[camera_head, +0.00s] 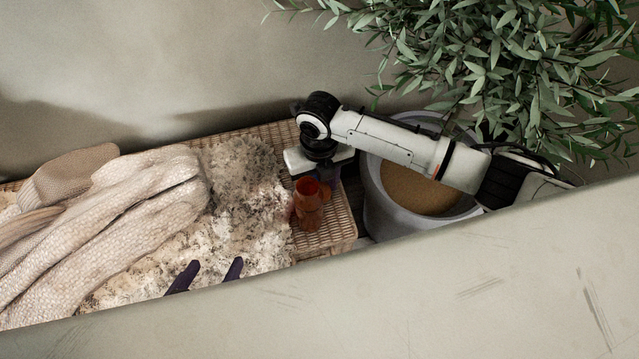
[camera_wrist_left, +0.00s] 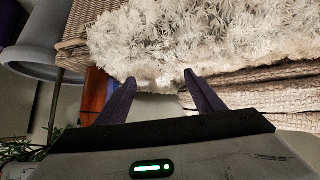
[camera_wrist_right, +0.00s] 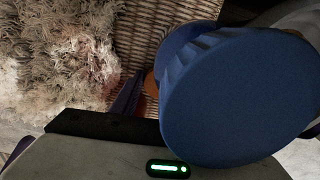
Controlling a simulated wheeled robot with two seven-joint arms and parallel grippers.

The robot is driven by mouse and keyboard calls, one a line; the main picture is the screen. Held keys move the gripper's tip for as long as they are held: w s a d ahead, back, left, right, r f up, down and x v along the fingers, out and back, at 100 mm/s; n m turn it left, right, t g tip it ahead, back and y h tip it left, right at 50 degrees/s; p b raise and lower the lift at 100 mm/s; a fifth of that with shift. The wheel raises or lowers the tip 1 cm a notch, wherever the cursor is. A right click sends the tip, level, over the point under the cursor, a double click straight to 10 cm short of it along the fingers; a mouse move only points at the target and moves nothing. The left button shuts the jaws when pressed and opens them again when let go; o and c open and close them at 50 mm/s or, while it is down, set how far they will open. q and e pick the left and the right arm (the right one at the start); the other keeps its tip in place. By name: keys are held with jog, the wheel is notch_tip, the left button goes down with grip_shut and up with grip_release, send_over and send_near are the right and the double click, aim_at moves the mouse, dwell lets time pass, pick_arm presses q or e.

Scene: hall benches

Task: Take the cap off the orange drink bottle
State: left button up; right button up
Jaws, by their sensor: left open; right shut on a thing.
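The orange bottle (camera_head: 308,212) stands upright on the wicker bench top, near its right end. Its mouth looks open, with a dark inside and no cap on it. My right gripper (camera_head: 322,172) is just behind and beside the bottle's top. In the right wrist view a large blue ribbed cap (camera_wrist_right: 235,95) fills the right side, and my right gripper is shut on it. One finger shows at its left; the cap hides the other. A sliver of orange shows behind the cap. My left gripper (camera_head: 210,272) is open and empty over the rug's front edge; its spread fingers show in the left wrist view (camera_wrist_left: 160,79).
A shaggy rug (camera_head: 245,190) and a folded knitted blanket (camera_head: 120,225) cover the left of the wicker bench (camera_head: 335,236). A grey planter (camera_head: 385,212) with a leafy plant (camera_head: 500,60) stands at the right. A pale wall-like surface (camera_head: 450,285) crosses the front.

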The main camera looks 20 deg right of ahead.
pick_arm(q)
jog(key=shift+s+f, duration=0.1)
pick_arm(e)
jog(key=shift+f, duration=0.15)
pick_arm(q)
jog(key=shift+s+f, duration=0.1)
pick_arm(e)
jog(key=o, duration=1.2)
pick_arm(q)
jog(key=r+p, duration=0.1)
jog(key=p, duration=0.2)
jog(key=shift+a+r, duration=0.15)
jog(key=shift+a, duration=0.05)
pick_arm(e)
notch_tip(320, 180, up, 12)
jog(key=shift+r, duration=0.2)
